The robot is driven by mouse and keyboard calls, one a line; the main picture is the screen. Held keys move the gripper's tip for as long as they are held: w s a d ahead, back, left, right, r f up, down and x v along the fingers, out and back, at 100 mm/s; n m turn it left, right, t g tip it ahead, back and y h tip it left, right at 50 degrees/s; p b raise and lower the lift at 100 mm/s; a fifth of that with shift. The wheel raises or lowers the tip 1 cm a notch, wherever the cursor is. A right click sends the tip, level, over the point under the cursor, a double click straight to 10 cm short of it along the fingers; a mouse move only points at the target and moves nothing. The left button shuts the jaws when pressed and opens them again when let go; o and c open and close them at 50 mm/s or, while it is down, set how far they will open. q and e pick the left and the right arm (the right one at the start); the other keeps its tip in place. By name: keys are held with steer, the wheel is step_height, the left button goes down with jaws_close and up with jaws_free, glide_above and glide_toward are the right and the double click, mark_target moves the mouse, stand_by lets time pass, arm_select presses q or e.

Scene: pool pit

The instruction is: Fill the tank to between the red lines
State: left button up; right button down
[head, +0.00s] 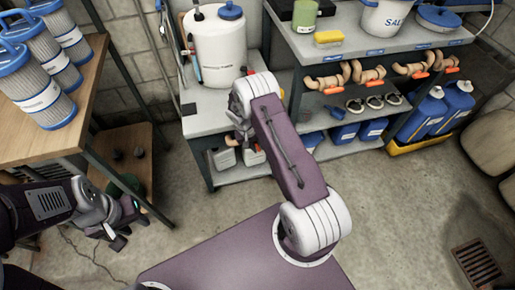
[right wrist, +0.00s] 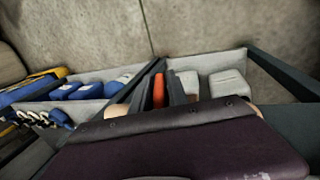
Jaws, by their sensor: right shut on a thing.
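The tank (head: 220,52) is a white drum with a blue lid on the grey stand at top centre in the head view. A thin tube with small coloured marks runs down its left side. Red lines and the liquid level are too small to make out. My right arm covers the front of the stand, hiding my right gripper in the head view. In the right wrist view my right gripper (right wrist: 160,92) is shut on an orange handle (right wrist: 158,90), with a tan pipe fitting (right wrist: 118,111) beside it. My left gripper (head: 122,218) hangs empty at lower left; its jaw opening is unclear.
Tan valves with orange handles (head: 370,75) line the right shelf, above blue jugs (head: 373,128). Filter cartridges (head: 37,88) stand on the wooden table (head: 88,98) at left. A floor drain (head: 477,262) lies at right.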

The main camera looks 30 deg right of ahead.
steer(key=shift+s, duration=0.1)
steer(key=c, duration=1.4)
jaws_free()
steer(key=shift+r, duration=0.1)
steer(key=p+v, duration=0.2)
steer(key=v, duration=0.6)
steer(key=shift+r, duration=0.4)
steer(key=shift+a, duration=0.15)
